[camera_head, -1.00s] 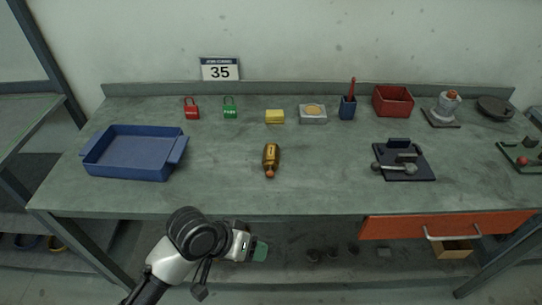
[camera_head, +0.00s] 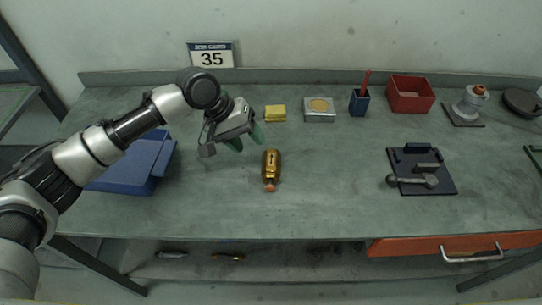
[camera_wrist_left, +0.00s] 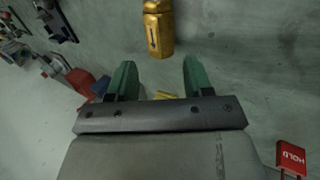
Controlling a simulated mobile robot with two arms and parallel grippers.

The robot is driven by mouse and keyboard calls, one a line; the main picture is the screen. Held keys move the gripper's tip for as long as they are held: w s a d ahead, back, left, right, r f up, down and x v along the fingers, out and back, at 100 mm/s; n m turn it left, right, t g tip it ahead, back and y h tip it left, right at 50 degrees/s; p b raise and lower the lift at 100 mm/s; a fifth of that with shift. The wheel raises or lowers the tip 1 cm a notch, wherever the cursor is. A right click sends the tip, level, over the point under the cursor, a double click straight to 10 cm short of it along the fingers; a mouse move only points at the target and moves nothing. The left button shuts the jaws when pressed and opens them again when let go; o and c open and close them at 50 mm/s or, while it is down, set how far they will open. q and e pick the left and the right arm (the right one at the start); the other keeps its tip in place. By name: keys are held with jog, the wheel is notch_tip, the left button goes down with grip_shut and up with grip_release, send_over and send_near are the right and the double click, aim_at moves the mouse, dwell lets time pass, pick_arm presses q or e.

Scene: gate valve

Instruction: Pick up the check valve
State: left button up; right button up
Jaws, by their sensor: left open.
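The check valve (camera_head: 270,167) is a brass-coloured cylinder with an orange-red tip, lying on the middle of the green workbench (camera_head: 330,210). My left gripper (camera_head: 249,139) is open and empty, above the bench and just behind and left of the valve. In the left wrist view the valve (camera_wrist_left: 158,30) lies beyond the two green fingertips (camera_wrist_left: 159,68), apart from them. My right gripper is not in view.
A blue tray (camera_head: 135,180) is partly hidden behind my left arm. A yellow block (camera_head: 275,113), a silver box (camera_head: 319,110), a blue holder (camera_head: 358,102) and a red bin (camera_head: 410,95) stand along the back. A dark fixture (camera_head: 421,172) lies right. The bench around the valve is clear.

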aim_at(267, 159)
pick_arm(q)
jog(key=x, duration=0.3)
jog(key=shift+s+d+f, duration=0.15)
jog(key=shift+s+d, duration=0.05)
jog(key=shift+w+d+f, duration=0.15)
jog(key=shift+f, duration=0.15)
jog(key=x, duration=0.2)
jog(key=p+x, duration=0.1)
jog(key=x, duration=0.1)
jog(key=shift+w+f, duration=0.1)
jog(key=shift+w, duration=0.1)
jog(key=shift+d+f, duration=0.2)
jog(key=shift+f, duration=0.1)
jog(key=shift+c, duration=0.5)
jog(key=c, duration=0.4)
jog(key=shift+r, duration=0.1)
jog(key=shift+c, duration=0.8)
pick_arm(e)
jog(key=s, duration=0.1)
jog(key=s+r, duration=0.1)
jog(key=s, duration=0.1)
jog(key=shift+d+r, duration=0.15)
pick_arm(q)
jog(key=shift+r, duration=0.1)
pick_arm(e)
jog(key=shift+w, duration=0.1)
